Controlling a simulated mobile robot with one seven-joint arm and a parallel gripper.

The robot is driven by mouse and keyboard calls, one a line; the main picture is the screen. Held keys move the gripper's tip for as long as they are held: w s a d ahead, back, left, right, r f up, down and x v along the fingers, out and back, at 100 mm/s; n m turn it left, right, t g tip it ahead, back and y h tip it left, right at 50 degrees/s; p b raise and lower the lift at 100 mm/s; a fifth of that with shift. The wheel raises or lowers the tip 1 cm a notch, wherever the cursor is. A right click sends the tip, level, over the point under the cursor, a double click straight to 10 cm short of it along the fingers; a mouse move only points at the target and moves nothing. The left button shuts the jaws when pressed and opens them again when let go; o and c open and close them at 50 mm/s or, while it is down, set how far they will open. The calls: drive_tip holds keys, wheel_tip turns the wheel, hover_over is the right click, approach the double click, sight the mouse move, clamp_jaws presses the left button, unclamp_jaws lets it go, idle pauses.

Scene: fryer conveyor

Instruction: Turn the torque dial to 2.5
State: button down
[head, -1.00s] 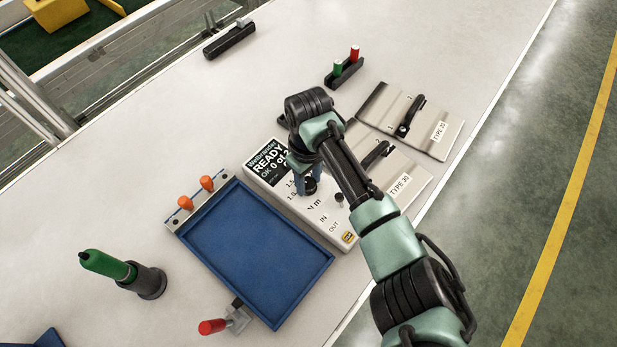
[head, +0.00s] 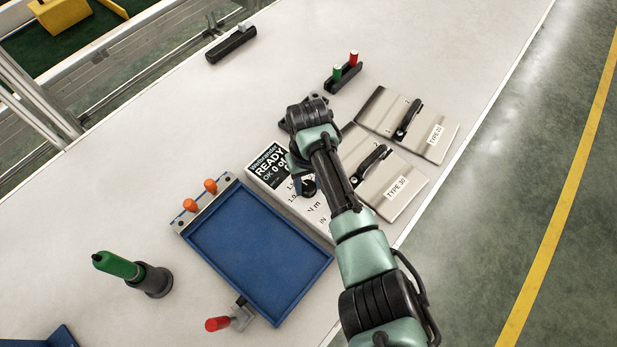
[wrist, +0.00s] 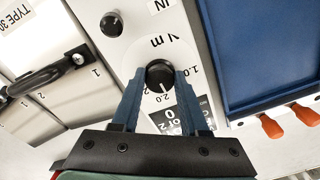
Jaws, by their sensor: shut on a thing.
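The torque dial is a round black knob (wrist: 159,74) with a white pointer line, on the white controller box (wrist: 125,55). In the wrist view the line points at the 2.0 mark, toward my gripper's palm. My gripper (wrist: 159,78) has its two blue fingers on either side of the knob, shut on it. The box's black screen (head: 268,166) reads READY and OK 0, partly covered.
A blue tray (head: 221,294) with orange-knobbed clamps lies beside the box. Two beige plates with black handles, one marked TYPE 30 (head: 403,200), lie on the other side. A small black knob (wrist: 112,25) stands near the dial. A green tool (head: 118,265) stands at left.

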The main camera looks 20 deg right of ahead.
sight(307, 186)
drive_tip(key=m+p, duration=0.2)
drive_tip(key=m, duration=0.4)
drive_tip(key=shift+a+r, duration=0.1)
drive_tip(key=shift+a, duration=0.05)
drive_tip(key=m+p, duration=0.1)
drive_tip(key=m, duration=0.5)
drive_tip(key=shift+w+m, duration=0.15)
drive_tip(key=shift+m, duration=0.25)
drive_tip(key=shift+c, duration=2.1)
unclamp_jaws()
wheel_tip(307, 186, up, 13)
drive_tip(key=shift+b, duration=0.35)
